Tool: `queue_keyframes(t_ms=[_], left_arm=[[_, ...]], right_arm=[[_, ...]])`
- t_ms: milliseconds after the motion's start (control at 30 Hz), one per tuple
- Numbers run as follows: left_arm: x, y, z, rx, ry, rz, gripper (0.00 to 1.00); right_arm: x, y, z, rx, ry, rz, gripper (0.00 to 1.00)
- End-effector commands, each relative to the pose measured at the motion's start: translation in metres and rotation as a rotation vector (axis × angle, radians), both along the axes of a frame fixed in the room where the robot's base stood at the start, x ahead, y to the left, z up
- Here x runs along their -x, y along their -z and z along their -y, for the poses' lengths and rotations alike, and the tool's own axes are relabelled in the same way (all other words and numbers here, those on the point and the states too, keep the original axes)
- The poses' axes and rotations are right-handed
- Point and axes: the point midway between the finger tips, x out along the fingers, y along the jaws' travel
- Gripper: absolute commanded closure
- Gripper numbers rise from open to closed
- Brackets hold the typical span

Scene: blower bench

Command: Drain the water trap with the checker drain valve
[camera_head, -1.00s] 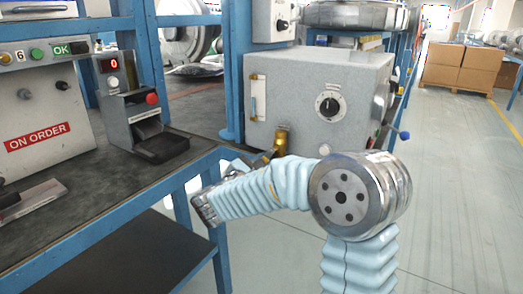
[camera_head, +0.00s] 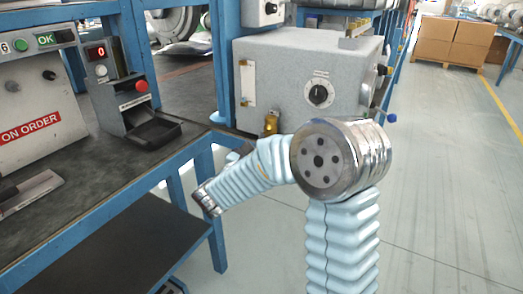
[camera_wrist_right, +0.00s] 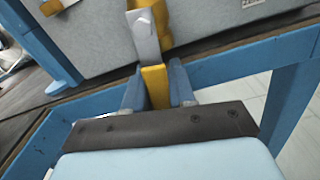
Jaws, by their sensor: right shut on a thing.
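The checker (camera_head: 290,75) is a grey box at the back of the bench, with a round black dial and a narrow sight tube (camera_head: 247,83) on its front. Its brass drain valve (camera_head: 271,123) sits low on the front and shows behind my right arm. In the right wrist view the brass valve body (camera_wrist_right: 163,14) is at the top, with a pale metal piece (camera_wrist_right: 143,36) in front. My right gripper (camera_wrist_right: 156,92) is shut on the yellow valve handle (camera_wrist_right: 155,82). In the head view its fingers are mostly hidden by the arm. My left gripper is out of view.
A small device with a red button and black tray (camera_head: 155,133) stands on the bench (camera_head: 90,185) at left. A panel marked ON ORDER (camera_head: 30,128) is farther left. A blue bench frame runs below the valve. The floor (camera_head: 440,190) at right is clear.

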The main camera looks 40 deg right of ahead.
Motion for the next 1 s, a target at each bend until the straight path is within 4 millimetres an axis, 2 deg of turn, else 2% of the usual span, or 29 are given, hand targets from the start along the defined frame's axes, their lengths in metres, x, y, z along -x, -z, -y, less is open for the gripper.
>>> queue_keyframes(t_ms=[133, 167, 267, 533, 667, 767, 1000], left_arm=[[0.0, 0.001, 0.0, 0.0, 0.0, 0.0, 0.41], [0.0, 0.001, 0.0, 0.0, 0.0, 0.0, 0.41], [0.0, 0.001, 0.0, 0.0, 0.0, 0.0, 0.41], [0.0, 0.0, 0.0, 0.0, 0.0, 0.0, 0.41], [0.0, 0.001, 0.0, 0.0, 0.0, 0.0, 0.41], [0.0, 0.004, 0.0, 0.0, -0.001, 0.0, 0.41], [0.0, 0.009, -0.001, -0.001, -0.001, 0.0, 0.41]], right_arm=[[0.0, 0.002, -0.001, -0.003, -0.002, -0.003, 1.0], [0.0, 0.002, -0.001, -0.003, -0.003, -0.003, 0.71], [0.0, 0.002, -0.001, -0.002, -0.002, -0.002, 0.56], [0.0, 0.001, -0.001, -0.001, 0.0, 0.0, 0.54], [0.003, 0.001, -0.008, -0.002, -0.001, 0.002, 0.54], [0.008, 0.001, -0.023, -0.002, -0.004, 0.0, 0.54], [0.031, 0.002, -0.078, -0.001, -0.007, 0.0, 0.54]])
